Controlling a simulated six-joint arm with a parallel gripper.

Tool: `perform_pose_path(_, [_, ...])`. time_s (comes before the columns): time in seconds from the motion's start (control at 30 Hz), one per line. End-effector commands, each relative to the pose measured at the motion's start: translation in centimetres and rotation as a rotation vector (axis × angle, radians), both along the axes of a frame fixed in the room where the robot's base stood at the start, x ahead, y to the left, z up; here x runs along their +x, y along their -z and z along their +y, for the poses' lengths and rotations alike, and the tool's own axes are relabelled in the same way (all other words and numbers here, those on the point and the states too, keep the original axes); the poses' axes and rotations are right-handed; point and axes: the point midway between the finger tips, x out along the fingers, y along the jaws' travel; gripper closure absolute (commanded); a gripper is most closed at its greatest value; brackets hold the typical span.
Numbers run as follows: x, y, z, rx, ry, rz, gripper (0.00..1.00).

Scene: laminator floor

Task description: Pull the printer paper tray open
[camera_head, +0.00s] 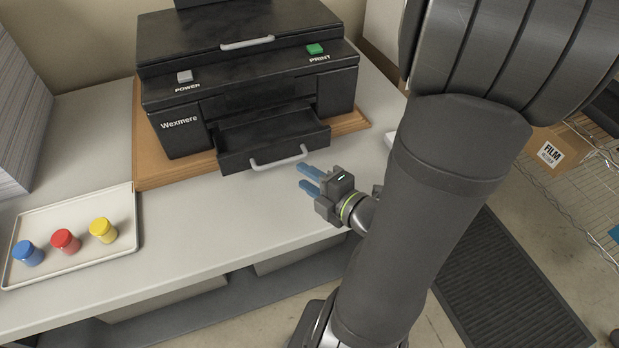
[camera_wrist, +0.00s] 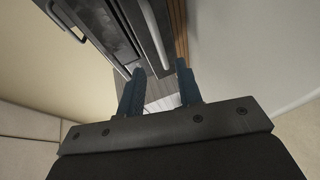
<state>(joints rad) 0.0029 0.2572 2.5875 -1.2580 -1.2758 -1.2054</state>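The black printer (camera_head: 250,85) stands on a wooden board, and it also shows along the top of the wrist view (camera_wrist: 100,22). Its paper tray (camera_head: 268,133) sticks out of the front, with its inside visible. A pale bar handle (camera_head: 277,158) runs across the tray's front. My gripper (camera_head: 302,177) is in front of the tray's right end, its two blue fingers apart and empty. The fingers also show open in the wrist view (camera_wrist: 160,68), pointing toward the printer. No contact with the handle shows; the exact gap is hard to tell.
A white tray (camera_head: 75,270) with blue, red and yellow jars sits at the left of the counter. A paper stack (camera_head: 22,110) stands at the far left. The counter (camera_head: 200,225) in front of the printer is clear. A film box (camera_head: 555,150) is at the right.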

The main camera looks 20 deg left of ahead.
Motion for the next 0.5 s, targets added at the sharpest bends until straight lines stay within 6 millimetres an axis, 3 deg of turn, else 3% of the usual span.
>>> perform_pose_path(0.37, [0.0,-0.1,-0.1,0.002,-0.002,-0.001,0.67])
perform_pose_path(0.5, [1.0,-1.1,0.2,0.046,-0.068,-0.053,0.67])
